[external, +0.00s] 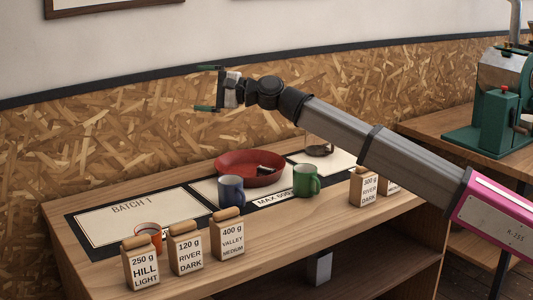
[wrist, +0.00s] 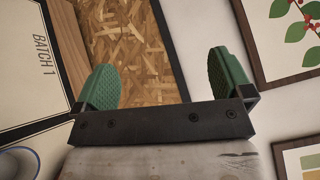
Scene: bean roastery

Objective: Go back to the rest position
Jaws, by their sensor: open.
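My gripper (external: 206,88) is raised above the table, in front of the chipboard wall panel, with its arm stretched in from the right. Its two green fingers stand wide apart, and nothing is between them. In the wrist view, my gripper (wrist: 166,80) is likewise empty, with chipboard and wall behind the fingers. It touches nothing that I can see.
Below on the table (external: 265,243) are a red bowl (external: 232,172), a blue mug (external: 231,190), a green mug (external: 305,182), an orange cup (external: 148,234) and several labelled bags (external: 187,252). A green machine (external: 490,130) stands at right. Air around the gripper is clear.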

